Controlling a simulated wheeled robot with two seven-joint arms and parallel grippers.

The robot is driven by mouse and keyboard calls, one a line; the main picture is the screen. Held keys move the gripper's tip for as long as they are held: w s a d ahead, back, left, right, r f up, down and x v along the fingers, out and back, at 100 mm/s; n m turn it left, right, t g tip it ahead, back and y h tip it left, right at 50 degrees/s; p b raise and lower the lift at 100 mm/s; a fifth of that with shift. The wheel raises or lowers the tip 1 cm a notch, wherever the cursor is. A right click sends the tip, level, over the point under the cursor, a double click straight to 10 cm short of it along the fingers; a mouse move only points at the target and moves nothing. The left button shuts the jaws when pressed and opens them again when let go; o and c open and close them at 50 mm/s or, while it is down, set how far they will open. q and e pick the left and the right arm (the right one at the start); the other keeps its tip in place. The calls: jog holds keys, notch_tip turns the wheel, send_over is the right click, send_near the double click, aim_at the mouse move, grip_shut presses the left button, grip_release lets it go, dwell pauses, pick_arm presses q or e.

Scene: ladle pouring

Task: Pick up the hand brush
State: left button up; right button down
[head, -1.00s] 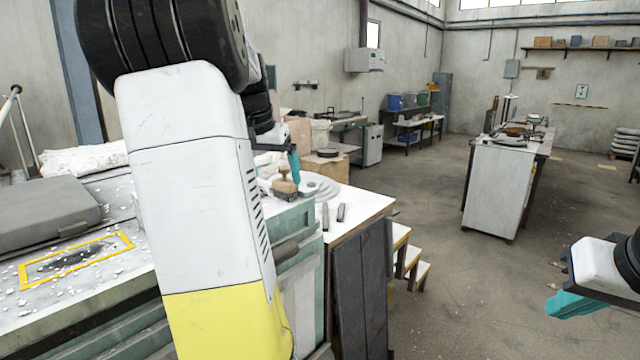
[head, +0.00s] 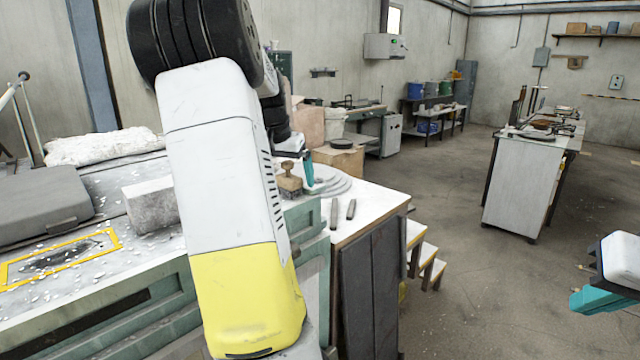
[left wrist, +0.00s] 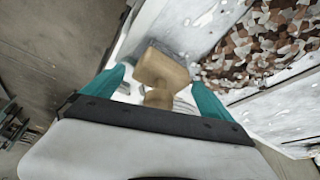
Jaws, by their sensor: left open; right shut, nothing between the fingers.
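The hand brush (head: 290,181) has a pale wooden handle above a darker bristle block. It stands on the near end of the worktop in the head view. In the left wrist view its wooden handle (left wrist: 162,70) shows between the two teal fingers. My left gripper (head: 307,170) is open at the brush, with one teal finger just right of the handle; the arm hides part of it. In the left wrist view the gripper (left wrist: 157,82) has gaps beside the handle. My right gripper (head: 598,299) is shut and empty at the right edge, far from the brush.
A grey block (head: 151,205) and a yellow-framed patch (head: 62,257) are on the left bench. Steps (head: 425,255) stand right of the cabinet. The floor right of them is open.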

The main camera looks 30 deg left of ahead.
pick_arm(q)
jog(key=shift+w+f, duration=0.25)
jog(key=shift+f, duration=0.35)
jog(key=c, duration=1.6)
jog(key=shift+r, duration=0.1)
jog(key=shift+r, duration=0.55)
jog(key=v, duration=0.2)
jog(key=shift+s+d+r, duration=0.1)
jog(key=shift+s+r, duration=0.15)
jog(key=shift+r, duration=0.05)
jog(key=s+d, duration=0.1)
jog(key=s, duration=0.3)
jog(key=s+d, duration=0.2)
jog(key=s, duration=0.3)
jog(key=s+d+r, duration=0.1)
jog(key=s+d, duration=0.1)
jog(key=s, duration=0.3)
jog(key=shift+r, duration=0.1)
